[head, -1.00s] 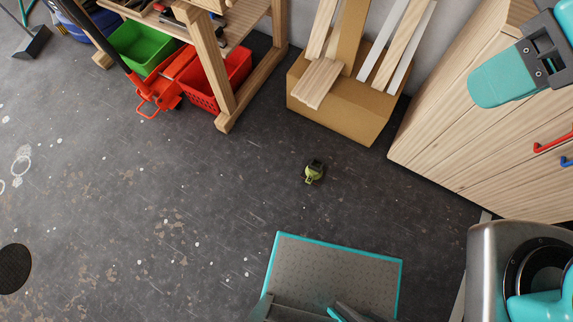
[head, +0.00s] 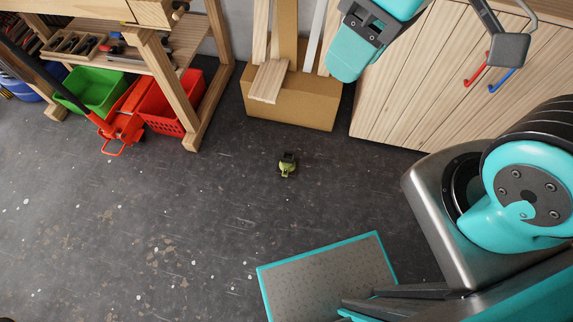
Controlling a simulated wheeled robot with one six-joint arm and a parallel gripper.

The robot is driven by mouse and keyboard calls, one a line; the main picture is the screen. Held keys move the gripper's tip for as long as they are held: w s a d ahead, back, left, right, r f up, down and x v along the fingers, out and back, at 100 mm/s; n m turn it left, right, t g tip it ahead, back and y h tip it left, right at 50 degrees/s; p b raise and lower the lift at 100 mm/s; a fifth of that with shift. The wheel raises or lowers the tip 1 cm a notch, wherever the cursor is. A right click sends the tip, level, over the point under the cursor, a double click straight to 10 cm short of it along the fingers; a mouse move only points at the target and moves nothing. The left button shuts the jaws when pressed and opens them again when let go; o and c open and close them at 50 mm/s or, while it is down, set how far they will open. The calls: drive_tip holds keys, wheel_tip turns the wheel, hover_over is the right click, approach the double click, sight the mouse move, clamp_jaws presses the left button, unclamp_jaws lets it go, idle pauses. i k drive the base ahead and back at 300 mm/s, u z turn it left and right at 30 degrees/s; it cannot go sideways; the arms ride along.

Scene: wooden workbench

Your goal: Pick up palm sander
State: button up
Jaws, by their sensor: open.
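The palm sander (head: 287,165) is a small olive-green and black tool on the dark floor near the middle of the head view. It is in front of a cardboard box and fully visible. One dark grey finger of my gripper (head: 508,48) shows at the top right, hanging on thin links. The rest of the gripper is cut off by the top edge. The gripper is open, with nothing seen in it, high above the floor and well apart from the sander.
A cardboard box (head: 290,112) with wooden boards stands behind the sander. A wooden cabinet (head: 420,100) is at the right. A workbench (head: 197,125) with a green bin (head: 92,92) and a red crate (head: 170,112) is at the left. Floor around the sander is clear.

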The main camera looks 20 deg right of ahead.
sight(288, 164)
drive_tip(key=k, duration=0.6)
drive_tip(key=u, duration=0.9)
drive_tip(key=i, duration=1.1)
drive_tip(key=z, duration=0.25)
